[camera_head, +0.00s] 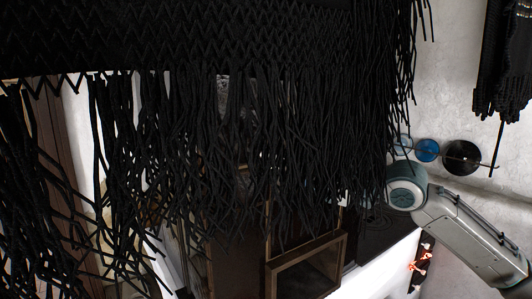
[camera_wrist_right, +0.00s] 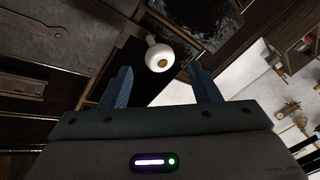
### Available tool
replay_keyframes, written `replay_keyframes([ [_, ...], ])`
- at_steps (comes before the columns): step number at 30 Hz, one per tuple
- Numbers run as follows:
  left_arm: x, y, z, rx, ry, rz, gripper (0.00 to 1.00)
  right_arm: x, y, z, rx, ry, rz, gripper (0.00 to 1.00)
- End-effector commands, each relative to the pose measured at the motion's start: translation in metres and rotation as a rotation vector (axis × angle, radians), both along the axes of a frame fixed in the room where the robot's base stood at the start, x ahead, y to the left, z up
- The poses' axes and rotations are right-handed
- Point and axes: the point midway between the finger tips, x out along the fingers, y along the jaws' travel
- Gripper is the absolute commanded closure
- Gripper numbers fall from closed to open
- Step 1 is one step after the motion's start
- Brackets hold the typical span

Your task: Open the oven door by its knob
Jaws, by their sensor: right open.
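In the right wrist view a round white knob (camera_wrist_right: 158,57) with a brass-coloured centre stands out from a dark surface. My right gripper (camera_wrist_right: 163,82) is open. The knob appears between the fingers in the picture, just beyond their tips, and I see no contact. A dark grey metal panel with raised trim (camera_wrist_right: 60,45) lies to the left; I cannot tell whether it is the oven door. In the head view my right arm comes in from the right, and its gripper is hidden behind black fringe. The knob cannot be made out there. My left gripper is not in view.
A black fringed cloth (camera_head: 230,45) hangs across the head view and hides most of the scene. A brown wooden frame (camera_head: 308,265) shows below it. Round dark and blue items (camera_head: 462,157) are by the pale wall at right. Another black fringed piece (camera_head: 503,60) hangs there.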

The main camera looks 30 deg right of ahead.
Motion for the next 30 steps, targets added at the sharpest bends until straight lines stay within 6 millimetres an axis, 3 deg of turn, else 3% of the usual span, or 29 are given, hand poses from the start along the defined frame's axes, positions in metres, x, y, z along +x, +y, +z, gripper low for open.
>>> replay_keyframes([
  [13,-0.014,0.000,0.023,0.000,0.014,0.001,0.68,0.025,0.017,0.003,0.005,0.000,0.001,0.44],
  [30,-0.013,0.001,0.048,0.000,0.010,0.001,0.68,0.065,0.042,0.002,0.003,-0.001,0.001,0.44],
])
